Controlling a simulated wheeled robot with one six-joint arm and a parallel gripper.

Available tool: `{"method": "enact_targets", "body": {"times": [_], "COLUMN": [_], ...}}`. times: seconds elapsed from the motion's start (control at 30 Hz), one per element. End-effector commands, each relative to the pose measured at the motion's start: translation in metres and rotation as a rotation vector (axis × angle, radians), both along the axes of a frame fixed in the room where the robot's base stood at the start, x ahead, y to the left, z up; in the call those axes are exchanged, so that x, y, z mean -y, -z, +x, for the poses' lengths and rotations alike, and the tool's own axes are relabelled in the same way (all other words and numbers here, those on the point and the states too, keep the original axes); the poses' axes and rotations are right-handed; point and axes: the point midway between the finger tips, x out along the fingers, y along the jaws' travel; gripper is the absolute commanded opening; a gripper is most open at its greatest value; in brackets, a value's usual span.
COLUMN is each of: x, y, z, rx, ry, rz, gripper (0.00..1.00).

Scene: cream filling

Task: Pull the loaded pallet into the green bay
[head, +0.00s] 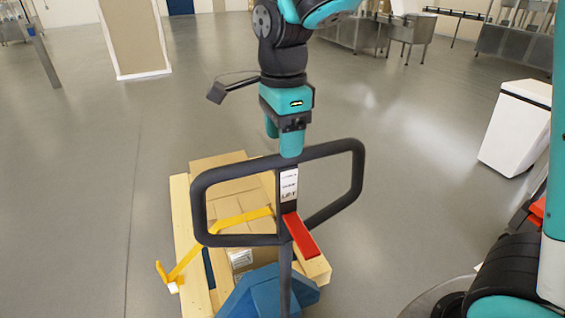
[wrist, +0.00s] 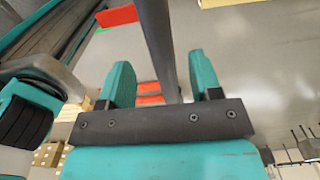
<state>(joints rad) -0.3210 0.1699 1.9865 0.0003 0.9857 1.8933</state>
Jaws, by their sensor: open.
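The wooden pallet (head: 182,222) is at the lower middle of the head view, with cardboard boxes (head: 218,170) on it and a yellow strap (head: 245,217) across them. A blue pallet jack (head: 262,292) stands at its near side. My gripper (head: 282,140) is open at the handle's top bar. In the wrist view a dark bar (wrist: 158,45) runs between my gripper's (wrist: 160,66) spread fingers; contact cannot be told. No green bay is clearly visible.
A white bin (head: 515,128) stands at the right. A beige column (head: 135,40) is at the back left, and metal tables (head: 415,30) are at the back right. Grey floor is open to the left of the pallet and behind it.

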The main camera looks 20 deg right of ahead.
Motion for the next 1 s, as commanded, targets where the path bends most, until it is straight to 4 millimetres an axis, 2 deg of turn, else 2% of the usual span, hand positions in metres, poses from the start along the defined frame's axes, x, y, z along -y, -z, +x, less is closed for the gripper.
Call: {"method": "enact_targets", "body": {"times": [0.2, 0.33, 0.5, 0.77, 0.8, 0.87, 1.0], "x": [0.000, -0.001, -0.001, -0.001, -0.001, -0.001, -0.001], "y": [0.041, 0.058, 0.069, 0.071, 0.071, 0.071, 0.071], "z": [-0.001, -0.001, -0.001, 0.000, 0.000, 0.000, 0.000], "rx": [-0.005, -0.003, -0.001, 0.001, 0.001, 0.001, 0.001], "ry": [-0.002, -0.002, -0.002, -0.002, -0.002, -0.002, -0.002], "rz": [-0.001, -0.001, 0.000, 0.000, 0.000, 0.000, 0.000], "gripper": [0.58, 0.58, 0.58, 0.58, 0.56, 0.42, 0.10]}}
